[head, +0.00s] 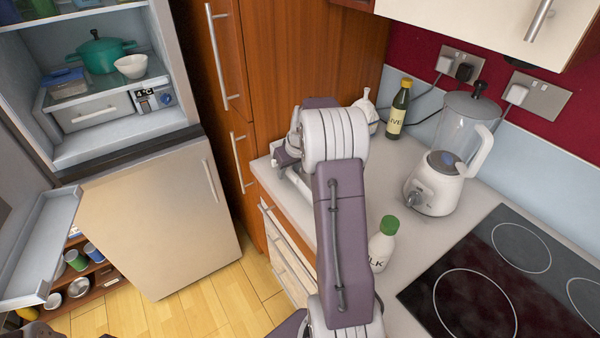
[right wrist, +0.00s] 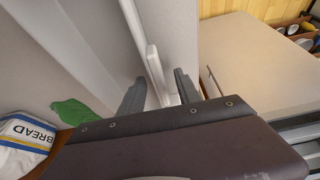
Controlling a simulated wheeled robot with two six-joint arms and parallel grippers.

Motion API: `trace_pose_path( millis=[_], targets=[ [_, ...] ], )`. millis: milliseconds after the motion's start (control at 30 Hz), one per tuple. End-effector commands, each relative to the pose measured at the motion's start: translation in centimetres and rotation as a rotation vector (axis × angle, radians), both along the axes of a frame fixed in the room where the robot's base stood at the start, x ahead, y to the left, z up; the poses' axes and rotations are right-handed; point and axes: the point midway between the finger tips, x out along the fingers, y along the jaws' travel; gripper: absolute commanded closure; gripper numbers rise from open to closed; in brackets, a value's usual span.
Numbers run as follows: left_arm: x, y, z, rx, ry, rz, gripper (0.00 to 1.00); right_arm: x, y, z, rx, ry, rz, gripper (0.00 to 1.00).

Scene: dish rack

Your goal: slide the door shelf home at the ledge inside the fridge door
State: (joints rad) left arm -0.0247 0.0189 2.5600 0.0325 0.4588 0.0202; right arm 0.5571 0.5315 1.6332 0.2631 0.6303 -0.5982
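The open fridge door is at the left edge of the head view, with a pale tray-like ledge (head: 42,245) on its inner side. My right gripper (head: 287,156) is over the counter by the tall wooden cabinet, partly hidden by my arm. In the right wrist view its two dark fingers (right wrist: 160,88) stand apart on either side of a long whitish piece (right wrist: 153,62). This may be the door shelf, but I cannot tell surely. Small gaps seem to show between it and the fingers. I cannot make out my left gripper.
The fridge (head: 122,140) holds a teal pot (head: 103,56) and a white bowl (head: 131,66). A milk bottle (head: 382,245), a blender (head: 450,160) and an oil bottle (head: 398,110) stand on the counter. A bread bag (right wrist: 24,140) lies left in the right wrist view.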

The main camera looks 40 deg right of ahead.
Motion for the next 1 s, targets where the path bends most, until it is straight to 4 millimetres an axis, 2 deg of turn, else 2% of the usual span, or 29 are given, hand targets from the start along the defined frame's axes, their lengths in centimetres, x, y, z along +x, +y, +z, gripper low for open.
trace_pose_path(
  millis=[433,467,600,1000],
  targets=[
    [0.0,0.01,-0.23,0.0,0.0,0.0,0.64,-0.02,0.0,-0.38,0.0,0.0,0.0,0.6],
    [0.0,0.0,-0.23,0.0,0.0,0.0,0.64,-0.01,0.0,-0.37,0.0,0.0,0.0,0.63],
    [0.0,0.0,-0.23,0.0,0.0,0.0,0.64,-0.02,0.0,-0.38,0.0,0.0,0.0,1.0],
    [0.0,0.01,-0.23,0.0,0.0,0.0,0.64,-0.02,0.0,-0.37,0.0,0.0,0.0,1.0]
  ],
)
